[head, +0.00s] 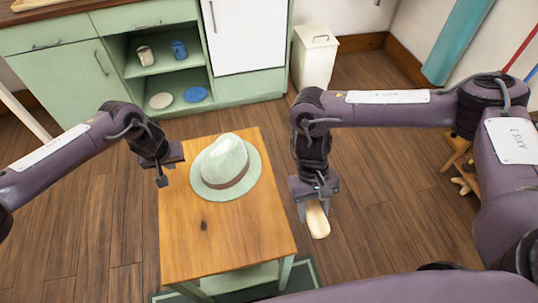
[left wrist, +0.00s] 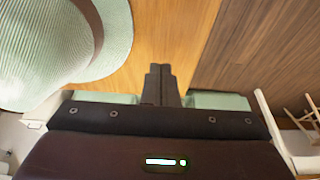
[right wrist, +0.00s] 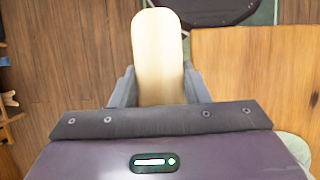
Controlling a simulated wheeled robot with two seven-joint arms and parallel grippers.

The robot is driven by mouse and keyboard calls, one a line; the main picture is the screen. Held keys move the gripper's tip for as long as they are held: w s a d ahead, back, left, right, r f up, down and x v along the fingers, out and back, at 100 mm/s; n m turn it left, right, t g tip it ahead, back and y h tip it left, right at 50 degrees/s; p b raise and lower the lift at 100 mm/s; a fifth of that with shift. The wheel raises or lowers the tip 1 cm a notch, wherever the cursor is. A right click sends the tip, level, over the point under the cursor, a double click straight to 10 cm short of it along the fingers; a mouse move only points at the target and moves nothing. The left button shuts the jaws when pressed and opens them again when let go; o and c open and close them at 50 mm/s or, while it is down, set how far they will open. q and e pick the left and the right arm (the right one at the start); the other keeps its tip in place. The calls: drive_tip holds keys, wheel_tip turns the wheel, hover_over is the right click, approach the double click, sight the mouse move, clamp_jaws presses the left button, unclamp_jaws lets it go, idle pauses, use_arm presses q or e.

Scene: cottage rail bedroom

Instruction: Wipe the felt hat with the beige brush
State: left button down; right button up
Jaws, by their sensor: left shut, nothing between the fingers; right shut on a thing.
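The felt hat (head: 226,166) is pale green with a brown band and sits brim down on the wooden table (head: 220,240). It also shows at the upper left of the left wrist view (left wrist: 60,40). My left gripper (head: 162,178) is shut and empty, just left of the hat by the table's left edge. My right gripper (head: 315,205) is shut on the beige brush (head: 318,222), right of the table over the floor. The brush's long rounded body points away from the gripper in the right wrist view (right wrist: 158,50). Its bristles are not visible.
A green cabinet (head: 62,70) with open shelves stands behind the table, holding cups and plates. A white bin (head: 314,58) stands to its right. Wooden furniture legs (head: 462,165) show at the right. The table's front half is clear.

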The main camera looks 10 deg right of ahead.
drive_tip(key=w+a+r+n+t+h, duration=0.15)
drive_tip(key=w+a+n+h, duration=0.35)
drive_tip(key=n, duration=0.5)
wheel_tip(320, 180, up, 10)
drive_tip(key=n+t+y, duration=0.6)
drive_tip(key=n+y, duration=0.2)
drive_tip(key=n, duration=2.7)
hover_over(208, 157)
drive_tip(key=s, duration=0.1)
drive_tip(key=shift+s+d+f, duration=0.1)
drive_tip(key=shift+d+f, duration=0.05)
drive_tip(key=shift+f, duration=0.85)
drive_tip(key=shift+s+d+f, duration=0.1)
drive_tip(key=shift+d+f, duration=0.1)
drive_tip(key=shift+f, duration=0.8)
drive_tip(key=shift+d+f, duration=0.15)
drive_tip(key=shift+f, duration=0.85)
drive_tip(key=shift+f, duration=1)
